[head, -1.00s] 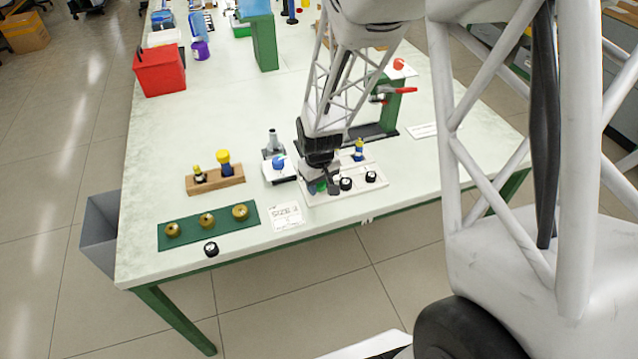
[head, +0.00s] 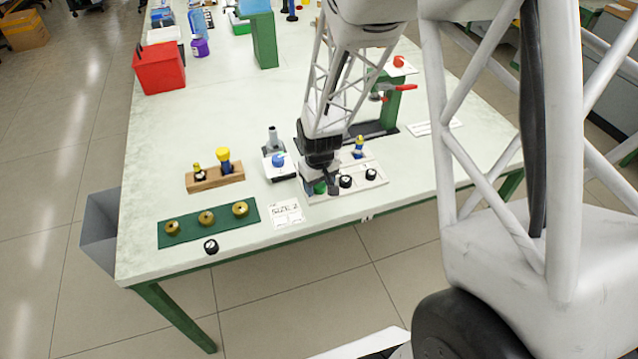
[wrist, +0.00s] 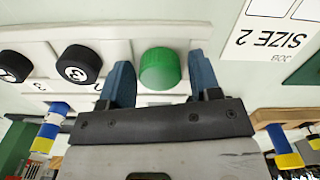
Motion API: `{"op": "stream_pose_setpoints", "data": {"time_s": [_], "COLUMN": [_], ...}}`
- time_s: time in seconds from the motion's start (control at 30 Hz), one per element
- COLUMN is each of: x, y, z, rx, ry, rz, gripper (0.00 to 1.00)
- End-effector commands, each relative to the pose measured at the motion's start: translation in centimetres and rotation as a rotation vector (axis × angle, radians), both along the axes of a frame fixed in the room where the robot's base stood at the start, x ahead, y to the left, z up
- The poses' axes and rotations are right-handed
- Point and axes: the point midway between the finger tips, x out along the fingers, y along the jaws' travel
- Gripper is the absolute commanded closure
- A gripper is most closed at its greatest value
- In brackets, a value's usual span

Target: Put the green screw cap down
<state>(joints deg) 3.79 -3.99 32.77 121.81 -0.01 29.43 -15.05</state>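The green screw cap (wrist: 160,70) is upright at the end of a white tray (wrist: 120,20), in line with black caps. In the head view the cap (head: 320,188) is partly hidden by my gripper (head: 321,187). In the wrist view the two blue fingers of my gripper (wrist: 162,84) stand on either side of the cap. A narrow gap shows between the cap and each finger, so the gripper is open around it. The cap seems to rest on the tray; its underside is hidden.
Two black caps (head: 345,181) (head: 371,174) are right beside the gripper on the tray. A SIZE 2 card (head: 287,213) lies to the left, near a green mat (head: 188,229) with brass pieces. A blue-topped device (head: 278,163) and wooden block (head: 215,180) are behind it.

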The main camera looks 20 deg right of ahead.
Motion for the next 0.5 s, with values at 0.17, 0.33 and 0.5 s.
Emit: {"op": "stream_pose_setpoints", "data": {"time_s": [0.17, 0.33, 0.5], "x": [0.00, 0.00, 0.02], "y": [0.00, 0.00, 0.00], "z": [0.01, 0.04, 0.54], "rx": [0.000, 0.000, 0.000], "ry": [0.000, 0.000, -0.001], "rz": [0.000, 0.000, 0.000], "gripper": [0.35, 0.35, 0.35]}}
